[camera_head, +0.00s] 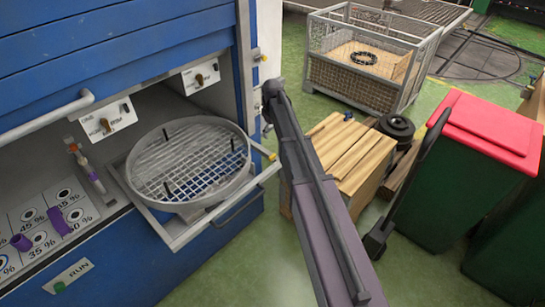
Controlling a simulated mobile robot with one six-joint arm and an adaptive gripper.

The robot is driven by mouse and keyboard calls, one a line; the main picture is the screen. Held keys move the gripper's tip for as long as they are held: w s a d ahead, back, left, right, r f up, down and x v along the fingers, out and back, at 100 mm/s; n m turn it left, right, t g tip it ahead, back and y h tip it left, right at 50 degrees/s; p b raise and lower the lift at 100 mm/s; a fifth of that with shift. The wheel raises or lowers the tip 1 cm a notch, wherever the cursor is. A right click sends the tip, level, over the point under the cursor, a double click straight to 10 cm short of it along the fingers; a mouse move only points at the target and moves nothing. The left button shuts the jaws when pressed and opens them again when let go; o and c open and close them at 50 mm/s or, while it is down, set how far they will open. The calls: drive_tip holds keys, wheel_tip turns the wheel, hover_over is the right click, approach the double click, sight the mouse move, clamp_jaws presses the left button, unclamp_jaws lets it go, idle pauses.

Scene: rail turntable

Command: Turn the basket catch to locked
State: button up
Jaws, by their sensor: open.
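A round wire-mesh basket (190,165) with a metal rim and black upright pins sits on a pulled-out metal frame (190,232) at the blue cabinet. A small yellow-tipped piece (270,155) stands at the frame's right corner; I cannot tell whether it is the basket catch. Two white panels with small dark knobs, a left one (120,108) and a right one (188,88), are behind the basket; their lettering is too small to read surely. My long grey-purple arm link rises through the middle, its far end beside the cabinet's right edge. I cannot make out my gripper's fingers.
A slatted wooden crate (345,150) and a green bin with a red lid (490,125) stand to the right. A wire cage (350,85) holding a black ring is behind. Purple pieces lie on a percent-marked board (25,215) at left. Green floor shows between.

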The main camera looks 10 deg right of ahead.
sight(272, 155)
drive_tip(key=shift+f+b, duration=6.15)
drive_tip(key=shift+f, duration=0.25)
drive_tip(key=c, duration=1.2)
